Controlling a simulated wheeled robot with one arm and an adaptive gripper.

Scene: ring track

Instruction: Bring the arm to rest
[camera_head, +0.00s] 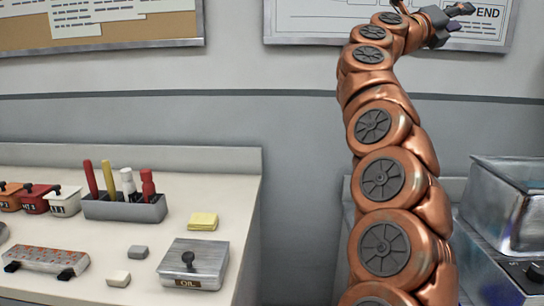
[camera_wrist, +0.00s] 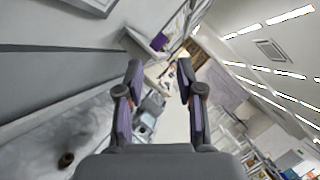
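My copper-coloured arm (camera_head: 383,180) rises from the bottom of the head view and curves up to the right in front of the wall. My gripper (camera_head: 455,14) is at the top right of that view, raised high before a whiteboard. In the wrist view my gripper (camera_wrist: 158,80) shows two dark fingers with purple pads, spread apart. Nothing is between the fingers. The arm's base is out of view.
A white bench (camera_head: 150,225) at left bears an oil box (camera_head: 193,264), yellow notes (camera_head: 203,221), a grey tool holder (camera_head: 125,207) and small lidded boxes (camera_head: 35,198). A metal tank (camera_head: 505,205) stands at right. A whiteboard (camera_head: 320,25) hangs behind my arm.

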